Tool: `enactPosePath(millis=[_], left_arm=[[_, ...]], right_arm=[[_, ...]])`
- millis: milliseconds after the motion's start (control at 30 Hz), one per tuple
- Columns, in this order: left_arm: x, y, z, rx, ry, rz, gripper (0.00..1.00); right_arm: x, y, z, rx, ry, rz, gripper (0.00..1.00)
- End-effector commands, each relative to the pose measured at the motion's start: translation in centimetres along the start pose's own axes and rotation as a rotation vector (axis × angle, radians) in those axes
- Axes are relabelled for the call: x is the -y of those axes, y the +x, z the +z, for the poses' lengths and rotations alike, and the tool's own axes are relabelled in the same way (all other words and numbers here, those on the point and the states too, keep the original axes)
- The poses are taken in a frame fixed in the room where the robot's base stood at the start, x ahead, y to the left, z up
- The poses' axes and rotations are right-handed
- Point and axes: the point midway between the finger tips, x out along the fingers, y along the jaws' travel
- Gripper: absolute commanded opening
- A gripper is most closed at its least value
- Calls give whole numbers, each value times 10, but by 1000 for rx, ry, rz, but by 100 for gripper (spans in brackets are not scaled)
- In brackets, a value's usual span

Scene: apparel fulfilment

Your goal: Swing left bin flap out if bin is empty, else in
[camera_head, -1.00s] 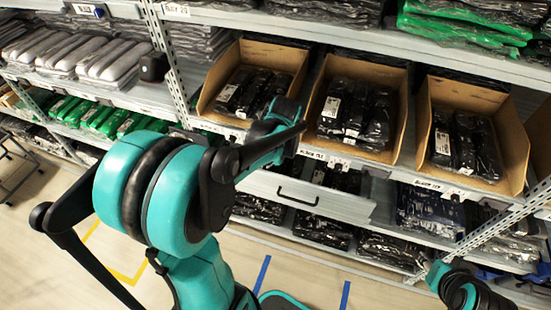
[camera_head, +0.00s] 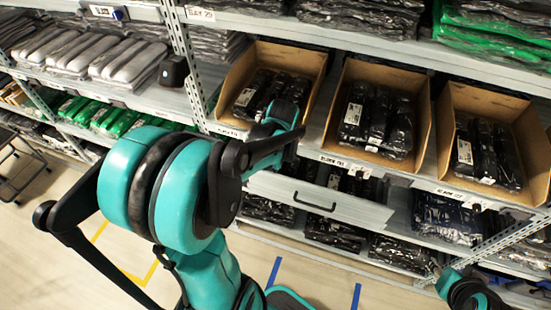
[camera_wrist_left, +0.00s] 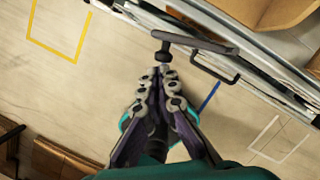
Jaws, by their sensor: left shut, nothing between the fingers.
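The left bin (camera_head: 317,62) is an open cardboard bin on the middle shelf. Black wrapped packages (camera_head: 262,93) lie in it, so it is not empty. I cannot clearly make out a separate flap on it; my left arm covers part of its lower front. My left gripper (camera_wrist_left: 160,72) is shut and empty in the left wrist view. A dark bar with a rounded knob (camera_wrist_left: 163,51) shows just beyond its fingertips; I cannot tell whether they touch. In the head view my left arm reaches up before the left bin and its fingers are not clear.
Two more cardboard bins, the middle one (camera_head: 421,92) and the right one (camera_head: 444,108), hold black packages. Below the bins is a grey panel with a black handle (camera_head: 315,207). Wrapped garments fill other shelves. The floor (camera_head: 60,235) at the left is mostly clear.

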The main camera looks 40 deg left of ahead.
Motion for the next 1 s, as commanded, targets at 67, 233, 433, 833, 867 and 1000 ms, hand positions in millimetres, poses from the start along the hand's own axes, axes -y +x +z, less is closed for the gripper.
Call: enactPosePath(millis=[67,233,433,833,867,1000], left_arm=[[0,0,0,0,0,0,0],[6,0,0,0,0,0,0],[15,0,-1,0,1,0,0],[17,-1,-2,0,0,0,0],[18,-1,-4,0,0,0,0],[25,-5,-15,-1,2,0,0]], right_arm=[[0,0,0,0,0,0,40],[0,1,0,0,0,0,40],[0,1,1,0,0,0,40],[0,1,1,0,0,0,40],[0,1,1,0,0,0,40],[0,0,0,0,0,0,40]])
